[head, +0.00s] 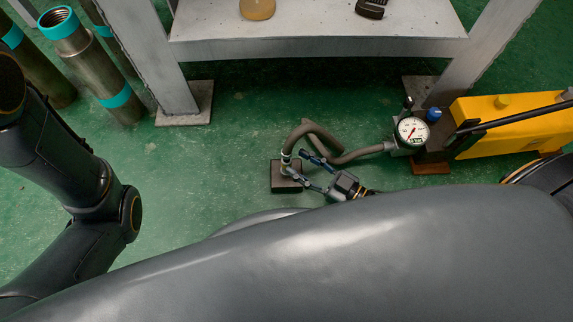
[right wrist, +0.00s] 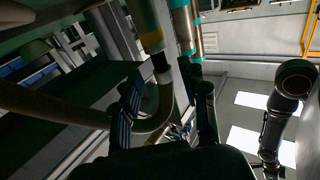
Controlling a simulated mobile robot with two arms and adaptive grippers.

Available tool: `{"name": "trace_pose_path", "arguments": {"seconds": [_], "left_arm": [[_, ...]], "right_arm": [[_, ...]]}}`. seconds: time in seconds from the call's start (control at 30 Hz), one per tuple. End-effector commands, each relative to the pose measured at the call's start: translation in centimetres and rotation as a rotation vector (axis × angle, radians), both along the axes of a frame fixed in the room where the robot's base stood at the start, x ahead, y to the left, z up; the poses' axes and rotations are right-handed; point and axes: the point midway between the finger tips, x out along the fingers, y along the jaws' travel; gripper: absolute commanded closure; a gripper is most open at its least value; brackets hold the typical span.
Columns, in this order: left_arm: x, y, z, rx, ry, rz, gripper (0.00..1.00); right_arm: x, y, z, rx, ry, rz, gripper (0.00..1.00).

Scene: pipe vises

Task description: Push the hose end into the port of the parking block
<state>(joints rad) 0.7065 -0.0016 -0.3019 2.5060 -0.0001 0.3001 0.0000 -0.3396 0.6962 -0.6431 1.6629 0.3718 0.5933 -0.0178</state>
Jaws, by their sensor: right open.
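The parking block (head: 284,185) is a small dark block on the green floor. The grey hose (head: 318,131) arches from the gauge and bends down to the block. Its end (head: 286,157), with a pale band, stands upright over the block; its port is hidden, so I cannot tell how deep the end sits. My right gripper (head: 296,163) is open, its fingertips close beside the hose end. In the right wrist view the hose (right wrist: 160,105) passes between the spread fingers (right wrist: 166,105); I cannot tell whether they touch it. My left gripper is out of view.
A round gauge (head: 412,131) and a yellow pump (head: 505,120) stand to the right. A grey steel bench (head: 320,48) stands behind, with feet on the floor. Pipes with teal bands (head: 95,68) stand at upper left. Floor left of the block is clear.

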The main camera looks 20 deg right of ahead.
Motion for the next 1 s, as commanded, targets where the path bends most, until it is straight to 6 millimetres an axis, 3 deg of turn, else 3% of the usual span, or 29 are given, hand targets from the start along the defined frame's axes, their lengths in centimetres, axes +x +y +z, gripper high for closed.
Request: {"name": "trace_pose_path", "arguments": {"seconds": [0.23,0.6,0.67,0.83,1.0], "left_arm": [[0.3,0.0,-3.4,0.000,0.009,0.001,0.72],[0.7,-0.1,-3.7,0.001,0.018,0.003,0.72],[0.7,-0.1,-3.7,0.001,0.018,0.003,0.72],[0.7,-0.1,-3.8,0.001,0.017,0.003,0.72],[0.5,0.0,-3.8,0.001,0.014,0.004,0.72]], "right_arm": [[2.7,2.1,-0.1,0.002,-0.005,0.000,0.57],[3.7,2.9,0.4,0.001,-0.001,0.000,0.57],[3.7,2.9,0.4,0.001,-0.001,0.000,0.65],[3.7,2.9,0.4,0.001,-0.001,0.000,0.99],[3.7,2.9,0.3,0.001,-0.001,0.000,1.00]]}}
